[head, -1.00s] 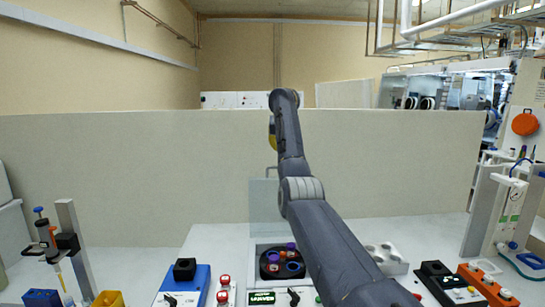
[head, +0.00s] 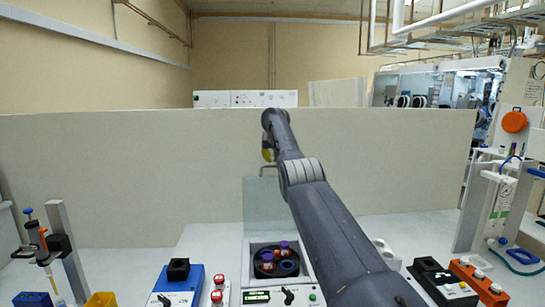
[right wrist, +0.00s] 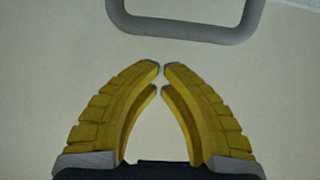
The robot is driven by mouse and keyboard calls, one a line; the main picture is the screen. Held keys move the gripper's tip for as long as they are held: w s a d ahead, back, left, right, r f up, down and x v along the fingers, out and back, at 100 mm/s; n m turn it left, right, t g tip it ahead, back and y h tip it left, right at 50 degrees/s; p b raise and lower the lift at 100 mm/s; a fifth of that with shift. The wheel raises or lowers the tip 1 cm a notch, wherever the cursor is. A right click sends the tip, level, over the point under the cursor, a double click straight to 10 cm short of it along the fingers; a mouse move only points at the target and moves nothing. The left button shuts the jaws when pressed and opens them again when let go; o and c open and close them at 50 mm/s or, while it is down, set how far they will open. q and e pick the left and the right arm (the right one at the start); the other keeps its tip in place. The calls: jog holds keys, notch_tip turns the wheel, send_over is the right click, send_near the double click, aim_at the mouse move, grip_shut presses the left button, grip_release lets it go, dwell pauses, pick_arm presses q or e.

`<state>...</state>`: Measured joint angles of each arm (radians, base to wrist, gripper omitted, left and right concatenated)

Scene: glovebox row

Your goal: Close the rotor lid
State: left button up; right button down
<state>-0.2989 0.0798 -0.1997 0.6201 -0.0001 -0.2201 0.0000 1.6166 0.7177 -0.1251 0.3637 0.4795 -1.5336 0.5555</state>
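The rotor lid (head: 265,205) is a grey panel standing upright, open, at the back of the white centrifuge (head: 255,283). Its grey bar handle (head: 262,168) is at the lid's top edge and shows large at the top of the right wrist view (right wrist: 185,36). The dark rotor (head: 265,270) is exposed and holds tubes with purple and orange parts. My right gripper (head: 267,154) is near the handle, partly hidden by its arm. In the right wrist view its yellow fingers (right wrist: 161,66) are shut with tips almost together, empty and apart from the handle. My left gripper is not in view.
A blue device (head: 195,285) and red-capped bottles (head: 219,285) stand left of the centrifuge. A pipette stand (head: 65,245) is at far left. A black device (head: 435,280) and an orange rack (head: 480,280) are at right. A beige partition (head: 120,175) stands behind.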

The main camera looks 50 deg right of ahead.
jog(key=shift+f, duration=0.2)
jog(key=shift+s+a, duration=0.1)
jog(key=shift+a, duration=0.05)
jog(key=shift+s+a, duration=1.2)
jog(key=shift+s, duration=0.05)
jog(key=shift+a, duration=0.2)
